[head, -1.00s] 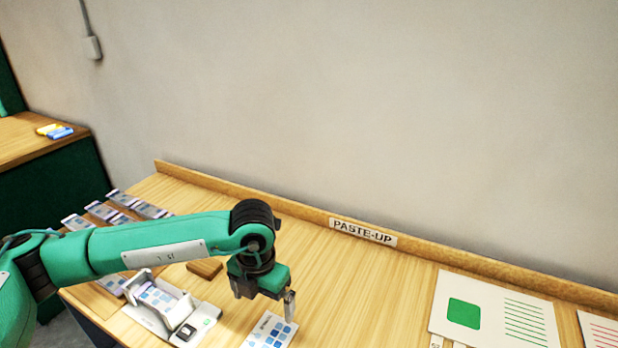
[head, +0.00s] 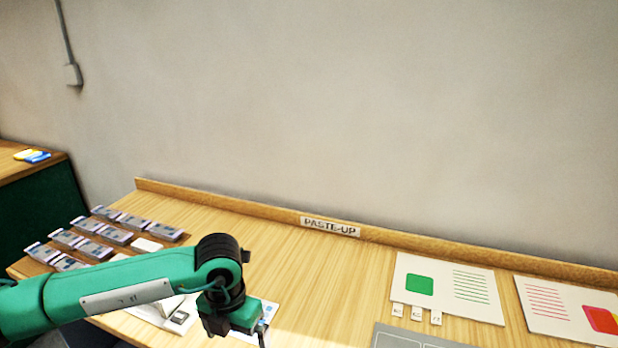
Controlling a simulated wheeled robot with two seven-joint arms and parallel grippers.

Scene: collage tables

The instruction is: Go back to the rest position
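My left gripper (head: 239,336) is at the bottom edge, left of centre, over the paste-up table (head: 310,270). Its fingers look apart, with nothing seen between them, though the tips are close to the picture's edge. The green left arm comes in from the left, low over the table. A card with blue squares (head: 269,310) lies partly hidden behind the gripper. My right gripper is not in view.
A white device (head: 180,318) is mostly hidden behind my arm. Several stacks of cards (head: 110,234) stand at the left. Printed sheets (head: 447,287) and small tabs (head: 416,314) lie at the right, beside a grey board (head: 400,338). The table's middle is clear.

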